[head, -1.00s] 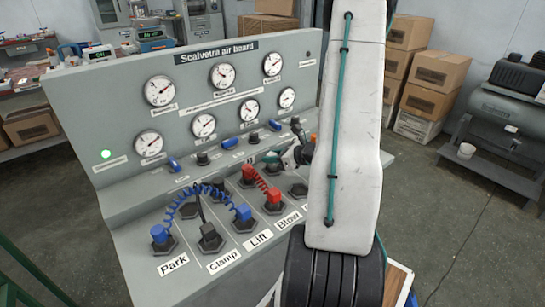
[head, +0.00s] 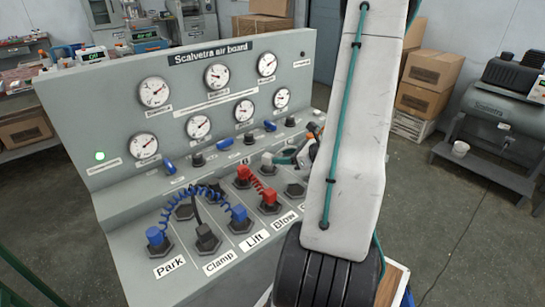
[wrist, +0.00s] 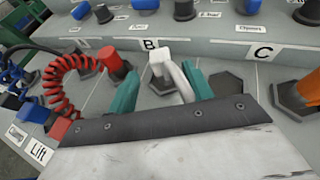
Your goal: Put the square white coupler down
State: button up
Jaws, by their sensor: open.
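The square white coupler (wrist: 159,62) stands in the wrist view on a dark hexagonal socket (wrist: 160,85) below the B label. A white curved piece runs from it down toward my gripper (wrist: 160,86). My gripper is open, with one teal finger on each side of this piece; contact is not clear. In the head view the white coupler (head: 267,158) shows small on the board's step, just left of my gripper (head: 282,158). My arm hides part of the board there.
A red coupler with a coiled hose (wrist: 115,63) stands close left of my gripper. An empty-looking hexagonal socket (wrist: 225,82) lies to the right. Blue couplers (head: 155,237) on a coiled blue hose stand near Park and Lift.

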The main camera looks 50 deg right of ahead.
jog(key=a+v, duration=0.1)
jog(key=v, duration=0.4)
jog(key=w+a+r+n+g+y, duration=0.2)
jog(key=a+r+n+g+y, duration=0.3)
jog(key=a+n, duration=0.55)
jog(key=w+a+r+n+g+y, duration=0.1)
jog(key=w+a+r+n+g, duration=0.45)
jog(key=a, duration=0.85)
jog(key=s+a+r+n+h, duration=0.4)
jog(key=s+a+n, duration=0.1)
jog(key=s+n, duration=0.3)
jog(key=s+a+r+n+g+h, duration=0.1)
jog(key=s+a+r+n+h, duration=0.3)
jog(key=s+a+n, duration=0.2)
jog(key=shift+s+r+n, duration=0.4)
jog(key=shift+s+n, duration=0.6)
jog(key=shift+n, duration=1.1)
jog(key=shift+g, duration=0.25)
